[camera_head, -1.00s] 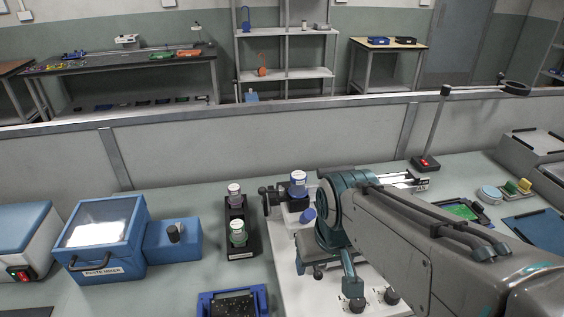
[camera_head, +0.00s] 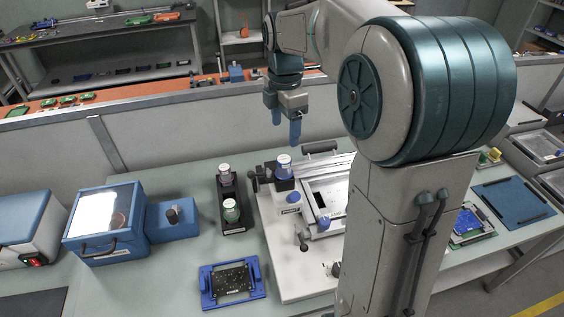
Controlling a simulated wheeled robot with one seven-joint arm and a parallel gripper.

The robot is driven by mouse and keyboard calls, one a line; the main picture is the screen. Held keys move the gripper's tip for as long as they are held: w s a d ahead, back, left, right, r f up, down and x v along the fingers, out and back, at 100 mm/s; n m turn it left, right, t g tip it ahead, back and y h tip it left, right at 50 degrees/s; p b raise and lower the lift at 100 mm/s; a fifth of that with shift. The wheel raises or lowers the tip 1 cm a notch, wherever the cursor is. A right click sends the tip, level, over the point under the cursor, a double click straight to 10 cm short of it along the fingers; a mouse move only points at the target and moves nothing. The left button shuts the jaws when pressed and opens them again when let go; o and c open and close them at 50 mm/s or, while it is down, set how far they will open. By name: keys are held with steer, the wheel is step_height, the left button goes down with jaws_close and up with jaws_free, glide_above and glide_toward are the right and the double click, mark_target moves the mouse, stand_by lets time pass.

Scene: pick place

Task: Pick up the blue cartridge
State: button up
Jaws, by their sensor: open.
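The blue cartridge (camera_head: 284,168) appears as a small blue jar with a white lid. It stands upright at the back left corner of the white machine (camera_head: 276,228). My gripper (camera_head: 286,122) points down with two blue fingers apart and nothing between them. It is above and a little behind the cartridge in the picture, and clear of it. No other thing hides the cartridge's top or front. My arm covers the right part of the machine.
A blue mixer box (camera_head: 104,222) is farther left. A blue fixture (camera_head: 232,284) lies in front. A low partition (camera_head: 60,150) runs behind the bench.

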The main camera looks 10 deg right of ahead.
mark_target(284, 159)
steer(key=f, duration=0.4)
steer(key=f+p, duration=0.1)
steer(key=f, duration=0.3)
steer(key=shift+w+f, duration=0.2)
steer(key=shift+f, duration=0.1)
steer(key=shift+w+f+p, duration=0.1)
steer(key=shift+f+p, duration=0.6)
steer(key=shift+f, duration=1.85)
steer(key=shift+c, duration=0.3)
steer(key=c, duration=1.2)
steer(key=shift+r, duration=0.1)
